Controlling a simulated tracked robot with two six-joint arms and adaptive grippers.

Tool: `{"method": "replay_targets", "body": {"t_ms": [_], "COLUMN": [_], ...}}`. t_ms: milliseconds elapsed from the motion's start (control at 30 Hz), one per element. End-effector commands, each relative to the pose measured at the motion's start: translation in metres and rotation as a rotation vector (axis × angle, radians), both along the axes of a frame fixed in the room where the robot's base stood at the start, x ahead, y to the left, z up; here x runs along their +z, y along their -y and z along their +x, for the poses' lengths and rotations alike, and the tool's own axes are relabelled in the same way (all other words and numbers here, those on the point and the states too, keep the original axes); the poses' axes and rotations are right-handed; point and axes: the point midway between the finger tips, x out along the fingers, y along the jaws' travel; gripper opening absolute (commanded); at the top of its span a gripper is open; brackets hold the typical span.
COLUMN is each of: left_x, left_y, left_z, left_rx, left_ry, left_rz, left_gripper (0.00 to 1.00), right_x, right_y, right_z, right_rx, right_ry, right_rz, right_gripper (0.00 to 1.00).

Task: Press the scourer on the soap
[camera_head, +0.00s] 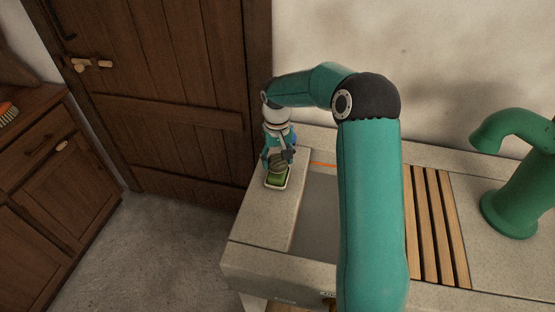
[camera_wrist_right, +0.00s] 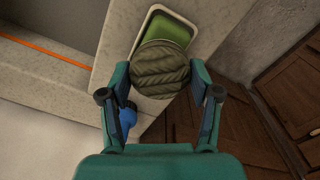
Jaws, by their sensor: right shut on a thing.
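My right gripper (camera_head: 279,158) is over the left end of the stone sink counter. It is shut on a round, ridged olive-grey scourer (camera_wrist_right: 162,70), with one finger on each side. The scourer also shows in the head view (camera_head: 280,162). Green soap (camera_head: 277,176) lies in a pale rectangular dish (camera_head: 272,186) on the counter below the gripper. In the wrist view the scourer covers part of the soap (camera_wrist_right: 168,31) and dish (camera_wrist_right: 143,32). I cannot tell whether scourer and soap touch. My left gripper is not in view.
A blue thing (camera_wrist_right: 127,118) is close beside the gripper, partly hidden. The sink basin (camera_head: 317,208) is right of the soap, with an orange strip (camera_head: 322,164) at its back. A slatted wooden rack (camera_head: 431,220) and green tap (camera_head: 520,185) are farther right. The counter's front left is clear.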

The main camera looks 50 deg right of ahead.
Motion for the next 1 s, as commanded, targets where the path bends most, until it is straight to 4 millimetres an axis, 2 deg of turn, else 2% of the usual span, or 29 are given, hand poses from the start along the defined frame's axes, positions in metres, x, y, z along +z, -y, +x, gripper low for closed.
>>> {"method": "replay_targets", "body": {"t_ms": [33, 600, 1000], "left_x": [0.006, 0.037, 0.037], "left_y": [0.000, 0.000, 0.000], "left_z": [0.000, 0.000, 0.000], "left_rx": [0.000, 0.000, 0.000], "left_ry": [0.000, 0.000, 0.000], "left_rz": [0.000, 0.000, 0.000], "left_gripper": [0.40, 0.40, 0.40], "right_x": [0.008, 0.053, 0.054], "right_y": [0.000, 0.000, 0.000], "right_z": [0.000, 0.001, 0.001], "right_rx": [0.000, 0.000, 0.001], "right_ry": [0.001, 0.003, 0.002], "right_rz": [-0.001, -0.001, -0.001], "right_gripper": [0.35, 0.35, 0.35]}}
